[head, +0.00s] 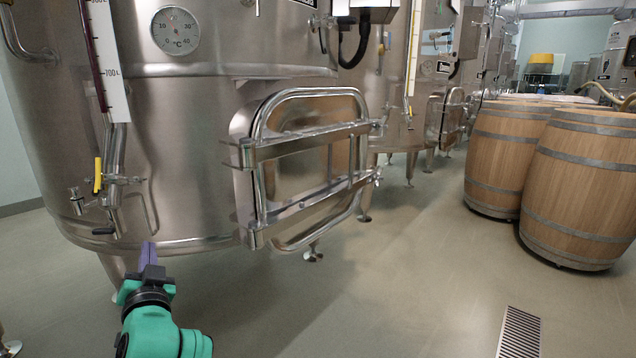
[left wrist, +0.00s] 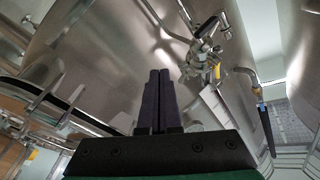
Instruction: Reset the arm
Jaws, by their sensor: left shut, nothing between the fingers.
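My left gripper (head: 149,254) is low at the front of the nearest steel vat (head: 200,110), below its tap, at the end of my green arm. In the left wrist view its two dark fingers (left wrist: 159,76) are pressed together with nothing between them. The vat's rectangular hatch door (head: 300,165), with a tubular frame, is to the right of the gripper and apart from it. The tap with a yellow handle (head: 98,175) is above and left of the gripper; it also shows in the left wrist view (left wrist: 204,50). My right gripper is not in view.
Wooden barrels (head: 580,180) stand at the right. More steel vats (head: 400,90) line the back. A floor drain grate (head: 520,332) lies at the lower right. The floor (head: 400,270) between the vat and the barrels is clear.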

